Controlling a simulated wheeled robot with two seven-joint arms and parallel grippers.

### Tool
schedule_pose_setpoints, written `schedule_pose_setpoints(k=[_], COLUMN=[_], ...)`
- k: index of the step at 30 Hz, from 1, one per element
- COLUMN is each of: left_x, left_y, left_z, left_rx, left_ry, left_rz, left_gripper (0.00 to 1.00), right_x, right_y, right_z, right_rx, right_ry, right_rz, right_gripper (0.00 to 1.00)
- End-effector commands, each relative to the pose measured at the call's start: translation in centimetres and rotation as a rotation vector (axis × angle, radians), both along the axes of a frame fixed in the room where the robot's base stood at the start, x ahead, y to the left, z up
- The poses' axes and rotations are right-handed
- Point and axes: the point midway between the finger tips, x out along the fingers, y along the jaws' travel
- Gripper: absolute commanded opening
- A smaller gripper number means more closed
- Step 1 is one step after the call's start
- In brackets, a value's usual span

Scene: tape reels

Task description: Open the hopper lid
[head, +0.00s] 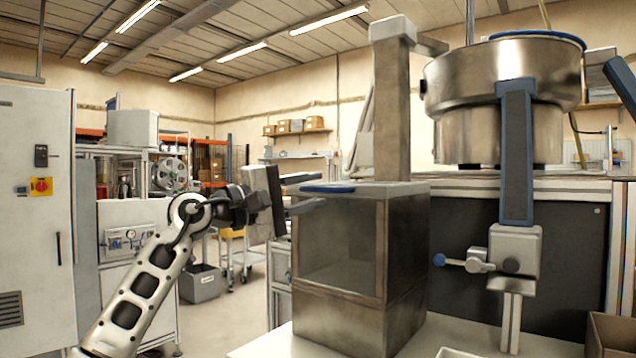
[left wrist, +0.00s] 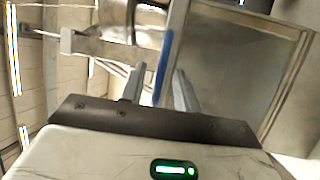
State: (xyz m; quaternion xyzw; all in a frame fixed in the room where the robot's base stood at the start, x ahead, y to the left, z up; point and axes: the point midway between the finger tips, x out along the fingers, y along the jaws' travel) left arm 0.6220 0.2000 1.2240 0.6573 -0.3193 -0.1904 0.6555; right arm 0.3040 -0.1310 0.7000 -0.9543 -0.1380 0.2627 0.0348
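The hopper (head: 340,250) is a grey metal box with a clear front panel, standing on a white table right of centre in the head view. Its flat lid (head: 395,188) lies level on top, shut, with a blue strip (head: 330,188) along its front left edge. My left gripper (head: 318,191) is at that edge, its two fingers apart and empty. In the left wrist view the blue strip (left wrist: 165,62) appears between the open fingers (left wrist: 157,88). I cannot tell if they touch it. My right gripper is not in view.
A grey column (head: 392,110) rises behind the lid. A large steel bowl (head: 500,75) stands on the machine at right, with an upright blue-edged arm (head: 515,150) before it. A brown box (head: 610,335) is at lower right. The floor behind my left arm is partly open.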

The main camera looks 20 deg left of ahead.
Motion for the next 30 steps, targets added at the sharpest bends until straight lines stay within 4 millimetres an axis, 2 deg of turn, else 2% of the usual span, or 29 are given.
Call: schedule_pose_setpoints(k=[6,15,16,18,19,26,30], left_x=[1.4,1.5,1.5,1.5,1.5,1.5,1.6], left_y=[-1.3,-1.4,-1.4,-1.4,-1.4,-1.4,-1.9], left_z=[0.3,0.3,0.3,0.3,0.3,0.5,1.5], left_rx=[-0.001,0.000,0.000,-0.001,-0.001,0.001,0.009], left_ry=[0.001,0.000,0.000,0.001,0.001,0.003,0.024], left_rz=[-0.001,0.000,0.000,0.000,0.000,-0.001,-0.008], left_gripper=[0.31,0.31,0.26,0.06,0.00,0.00,0.00], right_x=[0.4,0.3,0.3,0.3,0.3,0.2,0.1], right_y=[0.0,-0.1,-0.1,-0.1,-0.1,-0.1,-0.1], right_z=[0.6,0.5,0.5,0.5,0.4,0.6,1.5], right_rx=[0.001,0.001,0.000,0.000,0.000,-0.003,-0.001], right_ry=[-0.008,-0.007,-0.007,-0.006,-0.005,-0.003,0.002], right_rz=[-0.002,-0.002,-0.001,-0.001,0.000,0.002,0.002], right_gripper=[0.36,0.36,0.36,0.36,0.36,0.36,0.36])
